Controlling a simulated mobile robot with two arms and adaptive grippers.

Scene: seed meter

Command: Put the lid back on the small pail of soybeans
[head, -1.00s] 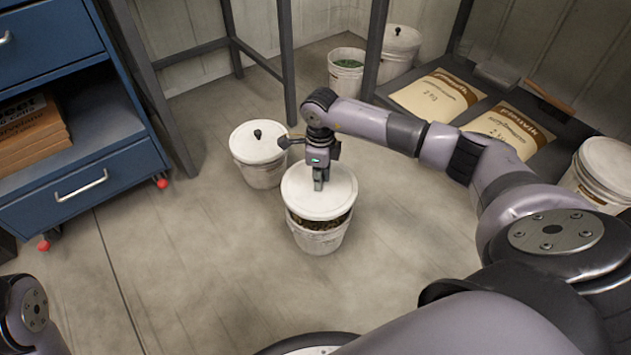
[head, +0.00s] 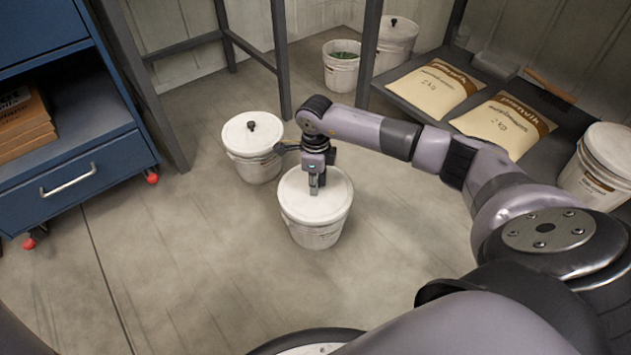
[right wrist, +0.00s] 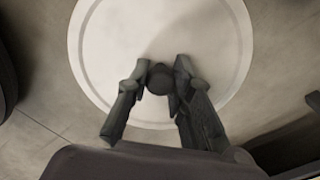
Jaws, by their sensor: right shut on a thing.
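The small white pail (head: 316,236) stands upright on the floor in the middle of the head view. Its round white lid (head: 330,190) lies over the pail's mouth, and no soybeans show now. I cannot tell whether the rim is seated all round. My right gripper (head: 316,190) is over the lid, shut on its knob. The right wrist view shows the two fingers on either side of the dark knob (right wrist: 160,79), with the white lid (right wrist: 160,35) filling the top. My left gripper is out of view.
A second lidded white pail (head: 253,165) stands just left and behind. An open pail with green contents (head: 342,75) and another lidded pail (head: 396,45) stand at the back. Paper sacks (head: 432,88) lie on a low shelf at right. A blue cabinet (head: 75,180) is at left.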

